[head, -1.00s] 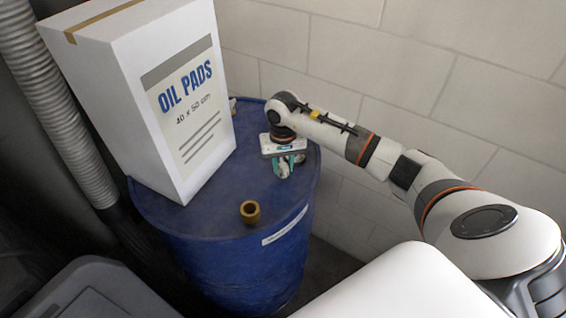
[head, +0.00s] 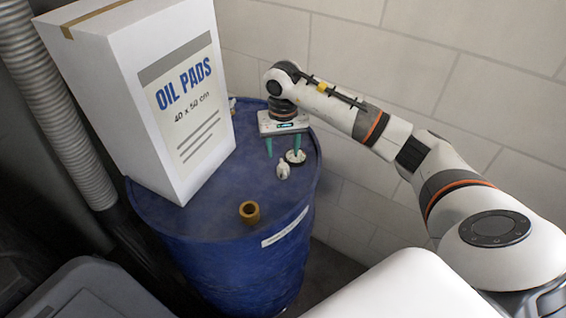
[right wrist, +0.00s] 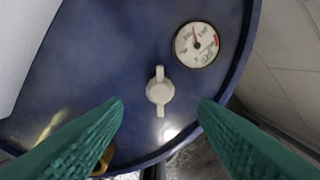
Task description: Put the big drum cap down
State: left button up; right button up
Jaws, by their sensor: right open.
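The big drum cap, white with two wings (head: 283,172), lies on the top of the blue drum (head: 190,215). It shows whole in the right wrist view (right wrist: 159,91), apart from both fingers. My right gripper (head: 283,150) is open and empty above the drum top, with its green fingers pointing down. In the right wrist view, its fingertips (right wrist: 160,103) are spread on either side of the cap in the picture. My left gripper is not in view.
A round gauge (head: 297,156) sits beside the cap near the drum's edge. A brass-coloured ring (head: 249,212) stands nearer the front. A tall white oil pads box (head: 130,100) fills the left of the drum top. A block wall (head: 440,70) rises behind.

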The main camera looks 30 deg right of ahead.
aim_at(283, 166)
notch_tip(283, 166, up, 6)
jog(key=shift+f+b, duration=0.25)
jog(key=shift+b, duration=0.2)
